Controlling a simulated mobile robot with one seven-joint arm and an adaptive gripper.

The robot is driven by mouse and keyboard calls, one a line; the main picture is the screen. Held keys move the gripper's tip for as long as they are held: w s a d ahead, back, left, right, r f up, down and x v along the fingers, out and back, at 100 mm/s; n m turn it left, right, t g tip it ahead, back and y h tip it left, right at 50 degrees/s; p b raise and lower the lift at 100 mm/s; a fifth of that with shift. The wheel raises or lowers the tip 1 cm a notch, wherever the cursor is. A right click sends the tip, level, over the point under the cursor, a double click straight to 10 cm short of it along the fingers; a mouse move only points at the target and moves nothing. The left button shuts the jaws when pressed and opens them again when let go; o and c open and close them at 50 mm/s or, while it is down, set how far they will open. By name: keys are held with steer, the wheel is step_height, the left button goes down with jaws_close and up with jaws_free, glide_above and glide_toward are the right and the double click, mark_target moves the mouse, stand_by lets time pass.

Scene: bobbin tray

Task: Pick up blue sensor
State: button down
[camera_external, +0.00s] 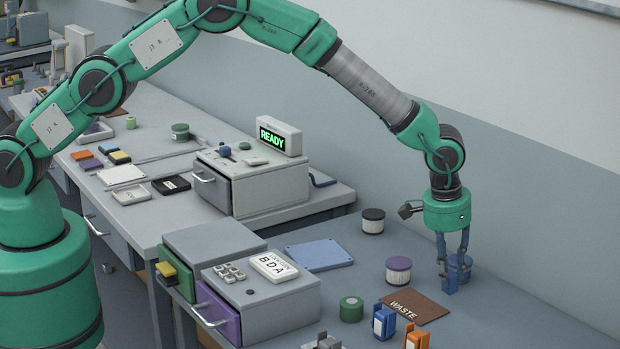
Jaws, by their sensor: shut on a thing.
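My gripper (453,272) is at the right of the camera_external view, pointing down close to the grey bench. It is shut on a blue piece at its fingertips, partly covered by the fingers. A blue round spool-like body (461,262) shows at and behind the fingers. I cannot tell whether it and the held piece are one thing. A small blue upright unit with a pale face (384,322) stands apart on the bench, in front of the brown WASTE mat. I cannot tell for certain which blue thing is the sensor.
The brown WASTE mat (414,306) lies left of my gripper. A purple-banded spool (398,270), a dark-topped spool (373,220), a green roll (351,309) and an orange unit (416,337) stand nearby. A blue plate (318,255) and grey drawer box (265,308) are further left.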

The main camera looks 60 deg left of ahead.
steer(key=s+a+r, duration=0.1)
steer(key=s+a, duration=0.7)
steer(key=s, duration=0.4)
steer(key=shift+s+r, duration=0.15)
steer(key=shift+s, duration=0.05)
steer(key=shift+a, duration=0.15)
stand_by(0.4)
